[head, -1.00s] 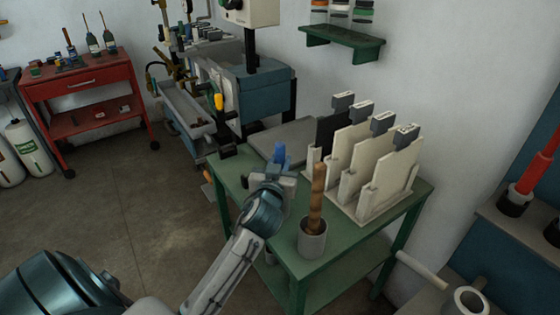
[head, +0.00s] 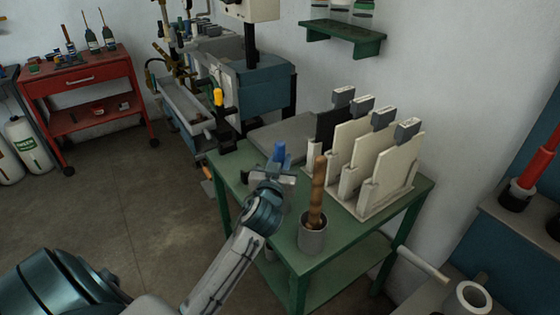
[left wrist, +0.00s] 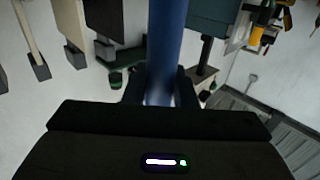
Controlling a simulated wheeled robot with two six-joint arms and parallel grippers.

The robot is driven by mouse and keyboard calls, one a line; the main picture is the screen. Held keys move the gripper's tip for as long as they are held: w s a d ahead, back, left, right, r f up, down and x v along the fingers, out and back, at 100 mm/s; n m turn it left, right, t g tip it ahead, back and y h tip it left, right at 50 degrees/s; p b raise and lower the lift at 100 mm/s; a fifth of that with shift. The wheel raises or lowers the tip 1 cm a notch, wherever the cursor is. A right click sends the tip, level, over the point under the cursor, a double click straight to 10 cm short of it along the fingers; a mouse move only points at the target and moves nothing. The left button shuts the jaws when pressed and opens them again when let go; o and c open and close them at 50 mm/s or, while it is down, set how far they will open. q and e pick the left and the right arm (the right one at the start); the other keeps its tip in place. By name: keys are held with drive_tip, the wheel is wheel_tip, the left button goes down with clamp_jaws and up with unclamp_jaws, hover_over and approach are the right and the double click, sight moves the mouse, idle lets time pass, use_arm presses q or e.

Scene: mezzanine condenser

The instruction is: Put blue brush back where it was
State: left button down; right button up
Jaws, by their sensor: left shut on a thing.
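The blue brush (head: 279,151) shows as a short blue piece standing up from my left gripper (head: 272,176) in the head view. In the left wrist view the blue brush (left wrist: 166,50) is a long blue shaft running up between the dark fingers. My left gripper is shut on it, above the near left part of the green table (head: 290,240). The brush's lower part is hidden by the gripper. A grey cup (head: 312,238) with a brown wooden handle (head: 319,190) in it stands on the table, just right of the gripper. My right gripper is out of view.
A rack of upright pale panels (head: 372,155) with grey clips fills the table's right side. A flat grey plate (head: 285,135) lies at the back. A red cart (head: 80,85) stands far left.

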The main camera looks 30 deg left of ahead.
use_arm(q)
drive_tip(key=shift+f, duration=0.15)
drive_tip(key=c, duration=1.1)
unclamp_jaws()
